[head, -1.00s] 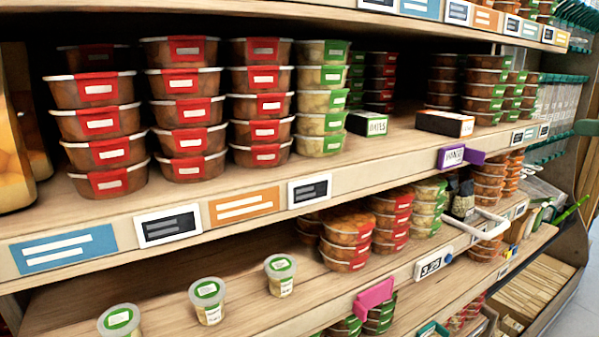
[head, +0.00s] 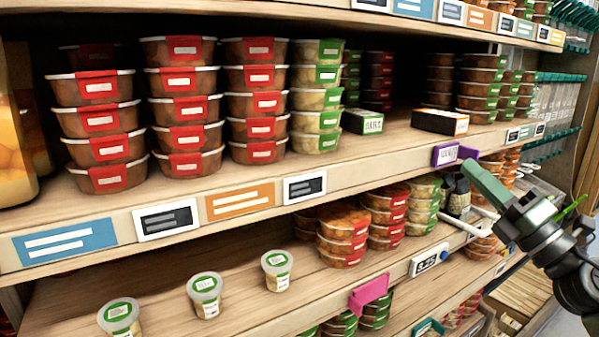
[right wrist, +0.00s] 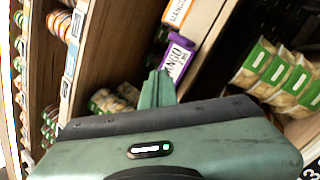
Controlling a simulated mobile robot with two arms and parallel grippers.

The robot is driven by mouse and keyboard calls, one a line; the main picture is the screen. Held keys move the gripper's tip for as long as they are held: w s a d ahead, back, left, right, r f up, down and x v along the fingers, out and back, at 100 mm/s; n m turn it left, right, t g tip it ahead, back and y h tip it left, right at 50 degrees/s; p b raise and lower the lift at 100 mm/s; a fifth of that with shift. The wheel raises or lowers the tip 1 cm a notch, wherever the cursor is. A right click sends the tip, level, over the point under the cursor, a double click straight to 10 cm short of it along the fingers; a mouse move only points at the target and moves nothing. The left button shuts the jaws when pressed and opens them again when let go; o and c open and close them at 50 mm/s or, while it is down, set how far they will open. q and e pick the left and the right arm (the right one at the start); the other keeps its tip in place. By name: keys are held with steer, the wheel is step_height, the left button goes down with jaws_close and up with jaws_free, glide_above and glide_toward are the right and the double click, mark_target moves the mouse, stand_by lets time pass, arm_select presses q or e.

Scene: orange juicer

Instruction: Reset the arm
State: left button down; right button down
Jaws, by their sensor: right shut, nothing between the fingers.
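My right gripper (head: 470,168) comes in from the right edge in the head view. Its green fingers are shut with nothing between them, and they point up and left toward the shelf edge. The tips show just right of a purple tag (head: 445,154), in front of the shelf; I cannot tell whether they touch it. In the right wrist view the shut fingers (right wrist: 157,88) point toward the purple mango tag (right wrist: 177,60). My left gripper is not in view.
Stacked red-label tubs (head: 95,120) and green-label tubs (head: 318,100) fill the upper shelf. Small cups (head: 205,295) and a pink tag (head: 369,293) are on the lower shelf. Black boxes (head: 440,121) lie near the upper edge. Floor shows at lower right.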

steer(key=s+f+m+g+h, duration=0.25)
steer(key=f+m+h, duration=0.25)
steer(key=f+m, duration=0.5)
steer(key=s+f+m+g+h, duration=0.2)
steer(key=s+f+m+h, duration=0.4)
steer(key=f, duration=0.7)
steer(key=s+f+m+g+h, duration=0.15)
steer(key=f+m+h, duration=0.25)
steer(key=f+m, duration=0.65)
steer(key=s+a+f+m+g+y, duration=0.1)
steer(key=s+a+f+g, duration=0.35)
steer(key=s, duration=0.35)
steer(key=s+a+f+m+g+y, duration=0.1)
steer(key=s+a+f+g, duration=0.2)
steer(key=s+f, duration=0.4)
steer(key=s+a+f+m+g+y, duration=0.1)
steer(key=s+a+f+g, duration=0.3)
steer(key=s, duration=0.5)
steer(key=s+d+f+x, duration=0.1)
steer(key=s+x, duration=0.2)
steer(key=x, duration=0.9)
steer(key=s+d+x, duration=0.1)
steer(key=s+x, duration=0.2)
steer(key=x, duration=1)
steer(key=s+d+f+g, duration=0.1)
steer(key=s+d+f, duration=0.1)
steer(key=s+f, duration=1.5)
steer(key=shift+s+d+f+n+g, duration=0.3)
steer(key=shift+f+n+g, duration=0.05)
steer(key=shift+f, duration=0.05)
